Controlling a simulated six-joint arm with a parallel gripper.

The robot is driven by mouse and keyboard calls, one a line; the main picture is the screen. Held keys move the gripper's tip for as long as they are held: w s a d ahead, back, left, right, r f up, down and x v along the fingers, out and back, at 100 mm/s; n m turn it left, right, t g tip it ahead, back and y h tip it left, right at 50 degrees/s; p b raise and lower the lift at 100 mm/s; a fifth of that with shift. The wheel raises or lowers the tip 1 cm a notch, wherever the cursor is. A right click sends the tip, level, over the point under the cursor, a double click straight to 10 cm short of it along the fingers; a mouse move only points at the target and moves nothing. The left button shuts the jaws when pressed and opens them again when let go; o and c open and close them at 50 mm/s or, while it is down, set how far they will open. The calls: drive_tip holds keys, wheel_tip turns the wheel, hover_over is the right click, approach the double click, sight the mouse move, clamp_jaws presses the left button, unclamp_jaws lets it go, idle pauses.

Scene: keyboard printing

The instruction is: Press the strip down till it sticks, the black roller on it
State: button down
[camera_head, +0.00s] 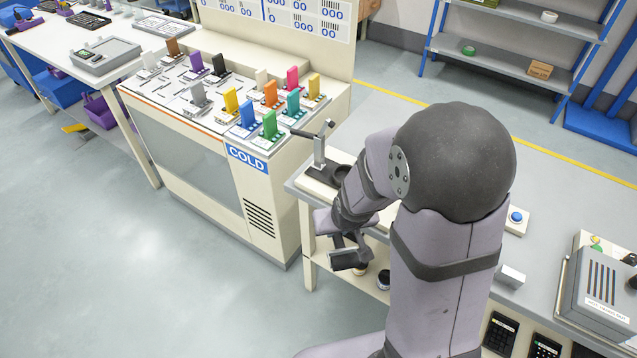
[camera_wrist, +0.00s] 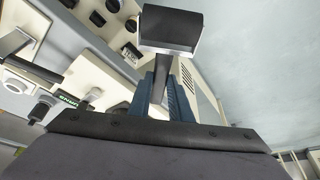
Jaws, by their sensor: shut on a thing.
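My gripper (camera_wrist: 168,95) has blue fingers shut on the stem of the black roller (camera_wrist: 172,25). The roller's wide dark head with a pale metal edge sticks out beyond the fingertips. In the head view the roller (camera_head: 350,260) hangs below my wrist, off the front edge of the bench. The fingertips are hard to make out there. I cannot pick out the strip in either view; part of the bench is hidden behind my arm.
A small press-like stand (camera_head: 320,160) is on the bench corner beside my arm. The COLD cabinet (camera_head: 200,150) with colored upright pieces stands left. A grey boxy device (camera_head: 600,300) is at right. The floor (camera_head: 150,260) in front is clear.

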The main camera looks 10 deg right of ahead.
drive_tip(key=w+d+r+m+t+h, duration=0.1)
drive_tip(key=w+d+r+m+h, duration=0.15)
drive_tip(key=r, duration=0.35)
drive_tip(key=w+d+r+m+h, duration=0.1)
drive_tip(key=w+r+m, duration=0.2)
drive_tip(key=r, duration=0.2)
drive_tip(key=s+d+m+g+h+p, duration=0.1)
drive_tip(key=s+d+m+g+h, duration=0.2)
drive_tip(key=d+m, duration=0.65)
drive_tip(key=s+d+m+g+h+p, duration=0.15)
drive_tip(key=d+m+g, duration=0.3)
drive_tip(key=d, duration=1.05)
drive_tip(key=s+d+f+m+g+y, duration=0.1)
drive_tip(key=s+d+m+g, duration=0.3)
drive_tip(key=s+d+m, duration=0.3)
drive_tip(key=s+d, duration=0.2)
drive_tip(key=s, duration=0.3)
drive_tip(key=shift+d+f+b, duration=0.2)
drive_tip(key=shift+d+b, duration=0.15)
drive_tip(key=shift+b, duration=0.05)
drive_tip(key=shift+f, duration=0.1)
drive_tip(key=shift+f+b, duration=1.1)
drive_tip(key=shift+f, duration=1.85)
